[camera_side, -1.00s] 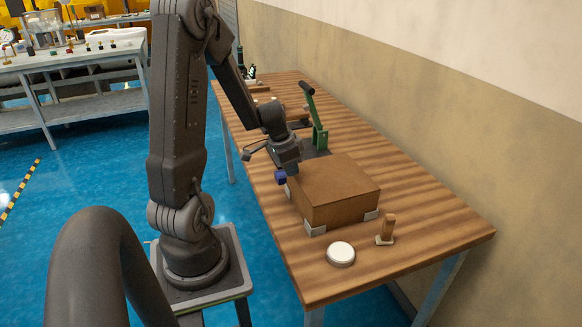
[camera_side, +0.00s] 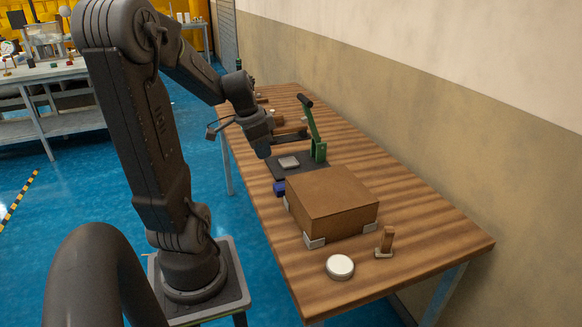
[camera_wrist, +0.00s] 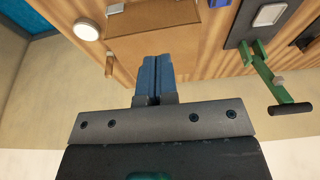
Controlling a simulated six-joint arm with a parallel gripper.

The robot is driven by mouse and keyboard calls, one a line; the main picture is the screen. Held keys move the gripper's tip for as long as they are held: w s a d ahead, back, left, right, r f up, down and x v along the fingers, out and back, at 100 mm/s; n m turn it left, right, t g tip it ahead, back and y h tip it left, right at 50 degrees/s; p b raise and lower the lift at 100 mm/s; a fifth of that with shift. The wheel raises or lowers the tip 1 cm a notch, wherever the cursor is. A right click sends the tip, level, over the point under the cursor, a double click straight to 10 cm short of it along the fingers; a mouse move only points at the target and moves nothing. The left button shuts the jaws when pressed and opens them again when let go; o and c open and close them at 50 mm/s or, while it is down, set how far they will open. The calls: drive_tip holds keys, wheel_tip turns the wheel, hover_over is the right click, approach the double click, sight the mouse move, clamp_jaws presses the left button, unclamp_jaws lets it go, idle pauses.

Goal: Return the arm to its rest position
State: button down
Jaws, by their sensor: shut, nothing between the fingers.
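My gripper (camera_side: 264,152) hangs above the table in the side view, near the dark plate and clear of the box. In the wrist view my gripper (camera_wrist: 157,62) shows its two blue fingers shut together with nothing between them. My arm is raised and bent at the elbow, reaching over the left edge of the table.
A brown box (camera_side: 332,197) with pale corner brackets sits on the wooden table (camera_side: 430,232). A blue piece (camera_side: 279,188) is beside it. A white round disc (camera_side: 340,267) and a small wooden peg (camera_side: 387,240) are in front. A green lever press (camera_side: 317,140) stands behind.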

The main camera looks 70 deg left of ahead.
drive_tip(key=d+r+t, duration=0.1)
drive_tip(key=d+r, duration=0.2)
drive_tip(key=d, duration=1)
drive_tip(key=d+r+t, duration=0.1)
drive_tip(key=d+r, duration=0.3)
drive_tip(key=d, duration=0.8)
drive_tip(key=shift+s+d+t, duration=0.25)
drive_tip(key=shift+d+t, duration=0.05)
drive_tip(key=shift+d, duration=0.05)
